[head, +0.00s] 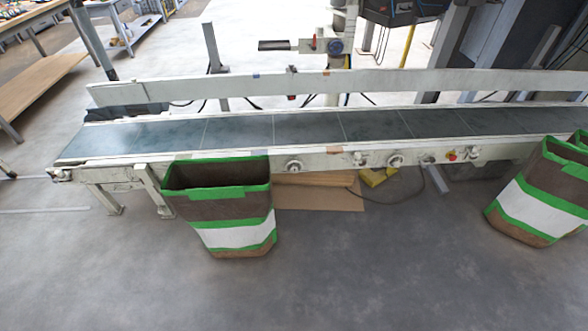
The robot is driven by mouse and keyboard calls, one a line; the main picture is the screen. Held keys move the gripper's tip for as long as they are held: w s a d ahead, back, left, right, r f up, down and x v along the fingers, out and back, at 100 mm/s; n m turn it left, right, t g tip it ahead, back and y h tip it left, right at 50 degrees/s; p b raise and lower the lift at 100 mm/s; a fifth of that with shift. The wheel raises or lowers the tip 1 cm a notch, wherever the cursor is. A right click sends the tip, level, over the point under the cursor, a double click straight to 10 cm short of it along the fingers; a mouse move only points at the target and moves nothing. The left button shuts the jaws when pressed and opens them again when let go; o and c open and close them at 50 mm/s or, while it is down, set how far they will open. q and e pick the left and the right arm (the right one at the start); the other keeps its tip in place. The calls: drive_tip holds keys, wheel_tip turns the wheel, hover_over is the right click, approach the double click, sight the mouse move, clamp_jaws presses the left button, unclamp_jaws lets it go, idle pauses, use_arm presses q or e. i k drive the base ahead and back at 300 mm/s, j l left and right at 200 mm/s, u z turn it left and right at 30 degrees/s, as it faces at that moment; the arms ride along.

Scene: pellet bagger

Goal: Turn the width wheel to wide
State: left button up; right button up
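A long pale conveyor (225,165) with a dark belt runs across the middle of the head view. Its front rail carries a round pale handwheel (293,165) left of centre and another round handwheel (395,160) farther right. A smaller knob (360,160) sits just left of the second wheel. A round blue-grey part (335,46) shows on the post behind the belt. I cannot tell which of these is the width wheel, and no width marking is readable. Neither of my grippers is in view.
An open brown bag (230,210) with green edges and a white band stands before the conveyor, left of the first handwheel. Similar bags (540,190) stand at the right edge. A red button (452,156) sits on the front rail. The floor between the bags is mostly clear.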

sight(294, 169)
drive_tip(key=i+l, duration=0.6)
drive_tip(key=i+l+u, duration=0.1)
drive_tip(key=i+l, duration=0.55)
drive_tip(key=l, duration=0.15)
drive_tip(key=i+l, duration=0.55)
drive_tip(key=l, duration=0.2)
